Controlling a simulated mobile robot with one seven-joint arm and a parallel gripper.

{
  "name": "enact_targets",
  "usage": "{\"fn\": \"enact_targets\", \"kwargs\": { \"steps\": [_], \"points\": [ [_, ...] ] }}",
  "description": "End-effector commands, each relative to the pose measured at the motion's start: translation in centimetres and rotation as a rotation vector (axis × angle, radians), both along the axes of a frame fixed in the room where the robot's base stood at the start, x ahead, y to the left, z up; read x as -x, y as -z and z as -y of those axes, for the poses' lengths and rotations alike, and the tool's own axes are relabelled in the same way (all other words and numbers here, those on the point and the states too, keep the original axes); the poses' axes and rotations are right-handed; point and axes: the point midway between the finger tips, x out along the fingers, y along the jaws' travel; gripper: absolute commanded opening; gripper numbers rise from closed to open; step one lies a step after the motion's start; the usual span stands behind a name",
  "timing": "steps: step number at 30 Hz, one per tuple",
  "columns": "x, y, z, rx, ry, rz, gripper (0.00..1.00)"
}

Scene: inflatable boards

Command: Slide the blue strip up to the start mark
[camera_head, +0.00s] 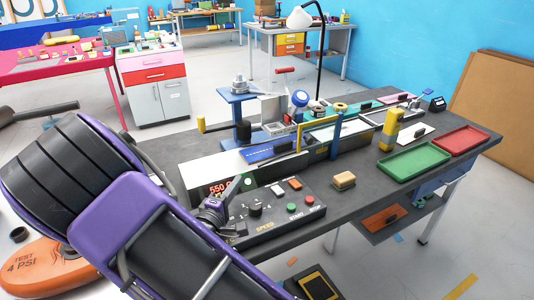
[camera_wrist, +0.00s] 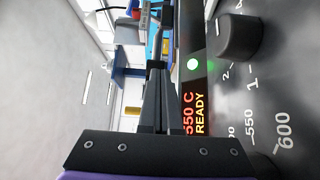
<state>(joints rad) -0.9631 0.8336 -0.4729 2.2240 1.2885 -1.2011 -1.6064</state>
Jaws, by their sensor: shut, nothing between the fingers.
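The blue strip (camera_head: 262,154) lies on the white bed of the bench machine, with a black block on it, in the head view. I cannot make out the start mark for certain. My gripper (camera_head: 240,181) is over the near left part of the machine, by the lit display, to the left of the blue strip and apart from it. In the wrist view my gripper (camera_wrist: 157,68) has its fingers together, with nothing between them. A blue patch beyond the fingertips is too small to identify surely.
The control panel (camera_head: 272,210) has knobs and buttons. The display (camera_wrist: 195,115) reads 550 C READY beside a green light. A blue and yellow frame (camera_head: 335,130) crosses the bed to the right of the strip. A sponge (camera_head: 344,181), green tray (camera_head: 414,163) and red tray (camera_head: 460,141) lie farther right.

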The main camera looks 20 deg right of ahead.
Motion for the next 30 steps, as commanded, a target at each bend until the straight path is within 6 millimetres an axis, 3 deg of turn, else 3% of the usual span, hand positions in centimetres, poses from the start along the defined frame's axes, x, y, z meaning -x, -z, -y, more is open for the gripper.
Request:
{"fn": "enact_targets", "kwargs": {
  "steps": [20,24,30],
  "points": [
    [-12.0,0.1,8.7,0.0,0.001,0.002,0.0],
    [-12.2,0.0,10.9,0.001,0.001,0.001,0.0],
    [-12.4,0.0,12.2,-0.001,-0.002,0.001,0.0]
  ]
}}
